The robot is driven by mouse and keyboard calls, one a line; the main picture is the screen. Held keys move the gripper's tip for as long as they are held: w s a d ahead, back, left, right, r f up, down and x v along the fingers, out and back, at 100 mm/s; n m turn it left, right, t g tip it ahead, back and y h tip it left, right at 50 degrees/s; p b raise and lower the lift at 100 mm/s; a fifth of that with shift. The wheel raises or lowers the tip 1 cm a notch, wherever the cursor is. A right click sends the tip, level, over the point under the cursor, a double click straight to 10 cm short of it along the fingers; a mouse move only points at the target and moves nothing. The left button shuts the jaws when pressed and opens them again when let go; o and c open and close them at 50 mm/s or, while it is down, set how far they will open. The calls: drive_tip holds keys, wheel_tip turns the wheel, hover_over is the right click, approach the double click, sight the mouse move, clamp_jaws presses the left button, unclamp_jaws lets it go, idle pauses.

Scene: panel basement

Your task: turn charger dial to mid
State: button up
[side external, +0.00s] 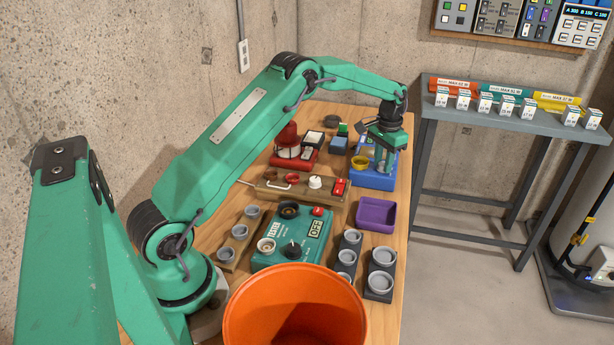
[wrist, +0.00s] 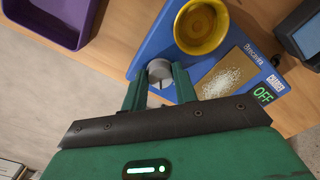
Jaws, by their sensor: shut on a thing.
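The blue charger (side external: 374,178) stands at the back right of the workbench. My gripper (wrist: 160,84) is shut on the dial, one green finger on each side. In the side view my gripper (side external: 384,166) points down over the charger and hides the dial. The fingers and the body of my gripper cover part of the dial's surroundings, so I cannot tell its setting from its pointer.
A purple tray (side external: 376,214) lies in front of the charger. A green tester (side external: 292,238) also reading OFF, a wooden switch board (side external: 300,188) and a red device (side external: 294,152) stand nearby. An orange bucket (side external: 295,310) is at the front. The bench's right edge is close to the charger.

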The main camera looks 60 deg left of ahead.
sight(383, 164)
drive_tip(key=shift+r+m, duration=0.1)
drive_tip(key=shift+m, duration=1.3)
drive_tip(key=o, duration=0.7)
wheel_tip(383, 164, up, 7)
drive_tip(key=shift+f, duration=0.15)
drive_tip(key=shift+r, duration=0.55)
